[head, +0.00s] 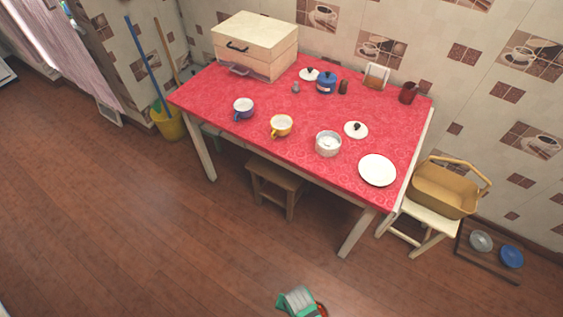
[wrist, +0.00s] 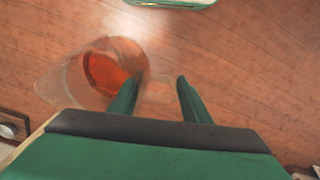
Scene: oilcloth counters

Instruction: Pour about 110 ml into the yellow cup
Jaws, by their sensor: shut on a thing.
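The yellow cup (head: 281,127) stands upright near the front edge of the red table; its contents are too small to make out. My gripper (head: 297,300) is at the bottom of the head view, over the floor and well apart from the table. In the wrist view my gripper (wrist: 158,88) is shut on a clear jug (wrist: 70,80), apparently by its handle, between the two green fingers. Orange-red liquid (wrist: 108,75) shows inside the jug. In the head view only a bit of orange-red shows beside the gripper, cut off by the frame edge.
On the table (head: 235,150), a blue cup (head: 243,106) stands left of the yellow one and a pale pot (head: 328,144) stands right. A white plate (head: 377,170) lies near the right corner. A stool (head: 273,182) is under the front edge. The floor before the table is clear.

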